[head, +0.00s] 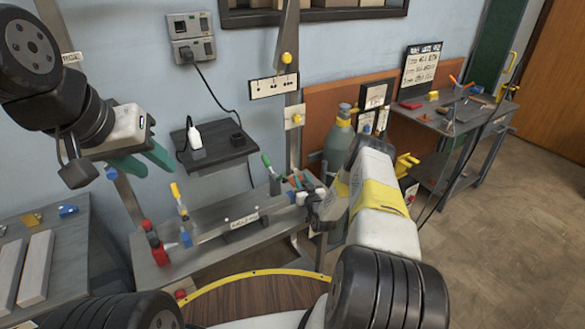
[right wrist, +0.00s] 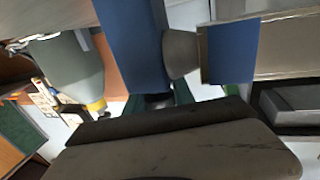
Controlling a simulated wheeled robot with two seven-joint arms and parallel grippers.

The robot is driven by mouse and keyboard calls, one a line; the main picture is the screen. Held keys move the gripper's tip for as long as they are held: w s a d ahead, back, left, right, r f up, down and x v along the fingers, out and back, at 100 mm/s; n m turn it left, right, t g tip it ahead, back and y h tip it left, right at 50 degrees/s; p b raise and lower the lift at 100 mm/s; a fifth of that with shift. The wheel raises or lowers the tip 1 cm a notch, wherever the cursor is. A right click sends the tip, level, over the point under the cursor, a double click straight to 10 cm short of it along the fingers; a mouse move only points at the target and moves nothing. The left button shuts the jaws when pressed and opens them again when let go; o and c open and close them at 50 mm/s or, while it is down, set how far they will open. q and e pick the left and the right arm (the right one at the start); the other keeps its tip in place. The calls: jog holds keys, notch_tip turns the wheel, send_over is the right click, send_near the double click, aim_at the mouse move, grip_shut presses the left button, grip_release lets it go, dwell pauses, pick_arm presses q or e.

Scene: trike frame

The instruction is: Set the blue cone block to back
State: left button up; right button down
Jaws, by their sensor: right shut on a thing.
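My right gripper (head: 317,206) is at the right end of the grey metal bench (head: 215,195). In the right wrist view the green fingertips (right wrist: 155,101) are shut around the lower end of a large blue piece (right wrist: 135,45), taken as the blue cone block. A grey cone-shaped part (right wrist: 181,53) sits beside it, between it and a second blue piece (right wrist: 232,52). In the head view a small blue part (head: 301,198) shows beside the right gripper, partly hidden by it. My left gripper (head: 142,162) is open and empty, raised at the left by the wall.
A grey-green bottle (head: 338,142) is behind my right arm. A black wall shelf (head: 213,152) hangs above.

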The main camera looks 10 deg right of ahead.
jog(key=shift+d, duration=0.1)
dwell(0.8)
jog(key=shift+w+d, duration=0.35)
jog(key=shift+d, duration=0.55)
jog(key=shift+w+d, duration=0.3)
jog(key=shift+d, duration=0.55)
jog(key=c, duration=1.1)
grip_release()
jog(key=shift+d, duration=0.1)
jog(key=shift+o, duration=0.2)
jog(key=s, duration=0.7)
jog(key=shift+s+d, duration=0.25)
jog(key=shift+s, duration=0.15)
